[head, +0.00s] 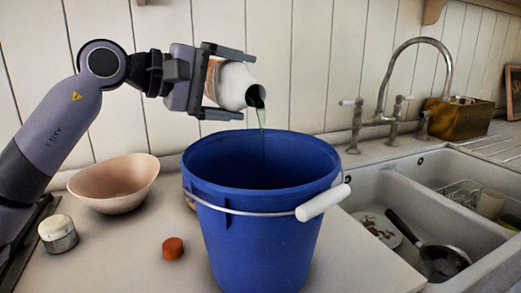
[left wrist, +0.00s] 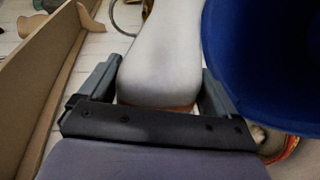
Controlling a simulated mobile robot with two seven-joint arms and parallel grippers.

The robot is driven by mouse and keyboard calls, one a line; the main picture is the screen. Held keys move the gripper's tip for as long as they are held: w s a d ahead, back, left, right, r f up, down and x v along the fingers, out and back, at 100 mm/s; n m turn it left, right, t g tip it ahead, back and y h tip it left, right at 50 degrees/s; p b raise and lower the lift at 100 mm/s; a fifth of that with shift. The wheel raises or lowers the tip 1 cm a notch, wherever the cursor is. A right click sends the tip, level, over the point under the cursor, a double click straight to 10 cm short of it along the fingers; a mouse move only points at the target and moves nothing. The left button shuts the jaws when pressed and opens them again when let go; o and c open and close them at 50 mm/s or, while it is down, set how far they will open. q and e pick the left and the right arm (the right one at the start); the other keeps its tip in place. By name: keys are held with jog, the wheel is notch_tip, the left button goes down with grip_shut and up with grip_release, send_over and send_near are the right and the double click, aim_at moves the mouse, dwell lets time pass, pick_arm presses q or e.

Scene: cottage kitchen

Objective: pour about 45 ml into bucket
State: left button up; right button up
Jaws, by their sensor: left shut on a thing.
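A blue bucket (head: 262,220) with a wire handle and white grip stands upright on the counter. My left gripper (head: 228,82) is shut on a white bottle (head: 232,84) with an orange-brown label and a dark mouth. The bottle is tilted, mouth lower, above the bucket's back rim. A thin greenish stream (head: 262,118) runs from the mouth down into the bucket. The liquid level inside is hidden. In the left wrist view, the bottle (left wrist: 163,55) lies between the two fingers and the bucket (left wrist: 265,60) is at the right. My right gripper is in neither view.
A pinkish bowl (head: 115,183), a small lidded jar (head: 58,234) and an orange cap (head: 173,248) are left of the bucket. At the right are a sink (head: 395,200) holding a pan (head: 440,262), a tap (head: 415,45) and a brass-coloured box (head: 458,118).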

pick_arm(q)
jog(key=shift+w+r+n+p, duration=0.1)
jog(key=shift+r+n+p, duration=0.2)
jog(key=shift+p, duration=0.2)
notch_tip(320, 180, down, 2)
jog(key=shift+f+n+g+b, duration=0.15)
jog(key=shift+n+g+b, duration=0.3)
jog(key=shift+n, duration=0.25)
jog(key=shift+w+a+r+n+h+p, duration=0.1)
jog(key=shift+r+n+h+p, duration=0.2)
jog(key=shift+n+p, duration=0.15)
